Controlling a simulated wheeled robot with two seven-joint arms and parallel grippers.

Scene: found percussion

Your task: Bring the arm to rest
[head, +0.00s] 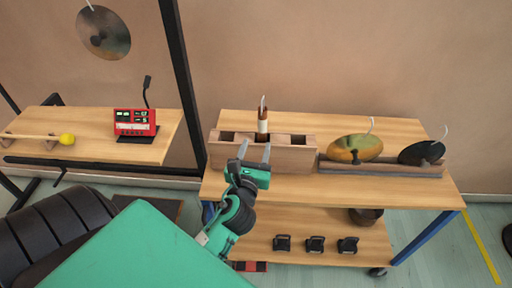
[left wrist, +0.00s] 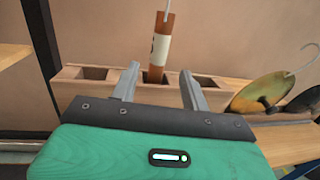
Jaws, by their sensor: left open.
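My left gripper (head: 255,156) reaches in from the left in the head view, over the front of the wooden block with square slots (head: 290,158). Its jaws are open with nothing between the fingertips. In the left wrist view the open fingers (left wrist: 160,84) point toward the block (left wrist: 215,92). A brown tube with a white band and a hook on top (head: 263,122) stands upright in a middle slot. The tube (left wrist: 161,48) shows beyond and between the fingers, apart from them. My right gripper is not in view.
A greenish-gold disc (head: 355,148) and a dark disc (head: 421,152), both hooked, stand in a rack on the wheeled cart (head: 390,188). Several black items and a bowl sit below. A left table (head: 85,148) holds a yellow-headed mallet (head: 67,139) and a red device (head: 135,122). A gong (head: 104,33) hangs above.

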